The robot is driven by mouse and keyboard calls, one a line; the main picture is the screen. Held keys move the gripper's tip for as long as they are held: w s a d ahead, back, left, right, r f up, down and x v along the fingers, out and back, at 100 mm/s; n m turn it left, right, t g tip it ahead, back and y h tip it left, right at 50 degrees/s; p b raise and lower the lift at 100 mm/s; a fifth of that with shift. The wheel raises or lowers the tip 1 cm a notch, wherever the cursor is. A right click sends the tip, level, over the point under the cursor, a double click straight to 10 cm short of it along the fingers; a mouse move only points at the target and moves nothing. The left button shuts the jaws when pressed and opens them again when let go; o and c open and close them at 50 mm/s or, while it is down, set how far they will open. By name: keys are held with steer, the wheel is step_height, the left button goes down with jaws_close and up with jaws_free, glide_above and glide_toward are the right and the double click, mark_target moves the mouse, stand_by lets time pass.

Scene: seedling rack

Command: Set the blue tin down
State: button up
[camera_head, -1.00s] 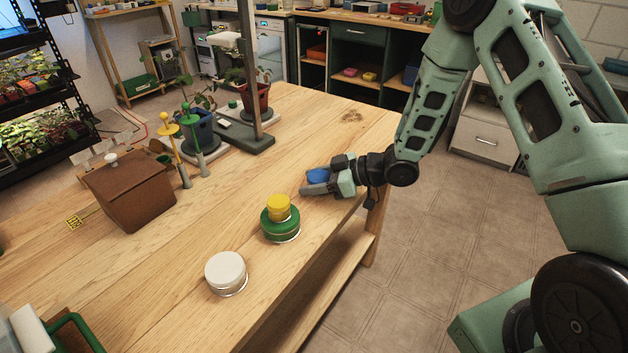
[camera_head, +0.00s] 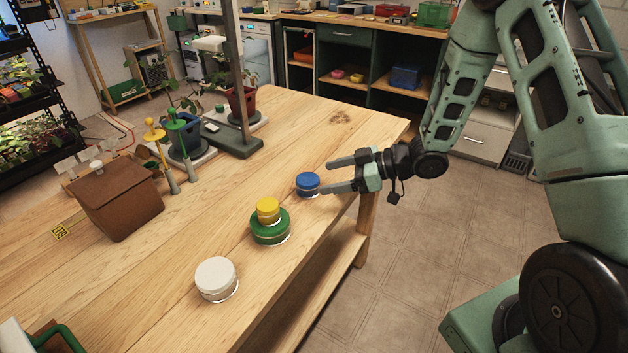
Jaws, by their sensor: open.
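The blue tin (camera_head: 308,183) stands upright on the wooden table (camera_head: 215,215), near its right edge. My gripper (camera_head: 335,175) is open, its two fingers spread and pointing left. The tin is by the fingertips, and I see no finger closed on it. The lower finger's tip is close to the tin's right side; I cannot tell whether they touch.
A yellow tin (camera_head: 268,209) sits on a green tin (camera_head: 270,228), just nearer than the blue tin. A white tin (camera_head: 216,279) stands nearer still. Bare wood lies left of the blue tin.

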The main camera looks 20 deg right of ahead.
steer(key=v, duration=0.3)
steer(key=shift+s+d+r, duration=0.1)
steer(key=shift+d, duration=0.05)
steer(key=shift+r, duration=0.15)
steer(key=a+r+h, duration=0.1)
steer(key=w+a+h, duration=0.1)
steer(key=a, duration=0.1)
steer(key=w+a+r+h, duration=0.1)
steer(key=a+h, duration=0.1)
steer(key=shift+w+r+m, duration=0.15)
steer(key=shift+r+m, duration=0.15)
steer(key=s+a+r+m+g+h, duration=0.1)
steer(key=s+a+r+g+h, duration=0.1)
steer(key=s, duration=0.8)
steer(key=s+a+r+m+g+h, duration=0.1)
steer(key=s+a+r+g+h, duration=0.1)
steer(key=s, duration=0.8)
steer(key=s+a+r+m+g+h, duration=0.1)
steer(key=s+a+r+g+h, duration=0.2)
steer(key=s+a, duration=0.3)
steer(key=s, duration=0.4)
steer(key=shift+a+r, duration=0.1)
steer(key=shift+r, duration=0.05)
